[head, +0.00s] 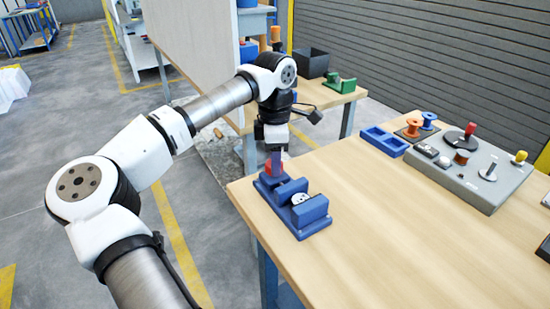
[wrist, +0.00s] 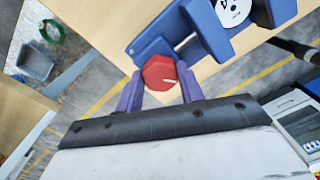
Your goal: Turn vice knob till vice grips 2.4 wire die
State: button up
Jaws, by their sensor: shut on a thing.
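The blue vice (head: 302,212) sits at the near left corner of the wooden table. In the head view my gripper (head: 276,158) reaches down to the knob from above. The wire die (wrist: 232,10), a pale disc with dark marks, sits between the vice jaws; it also shows in the head view (head: 300,199). Whether the jaws touch the die I cannot tell.
A grey panel (head: 470,178) with a crank and coloured knobs stands at the table's right. A blue tray (head: 384,141) and spools are beside it. A second table behind holds a dark bin (head: 311,63) and a green holder (head: 340,82). The table's middle is clear.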

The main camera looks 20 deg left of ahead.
jog(key=shift+r, duration=0.1)
dwell(0.5)
jog(key=o, duration=1)
notch_tip(320, 180, up, 14)
jog(key=shift+w+f+b, duration=0.1)
jog(key=shift+w+b, duration=0.05)
jog(key=shift+b, duration=0.35)
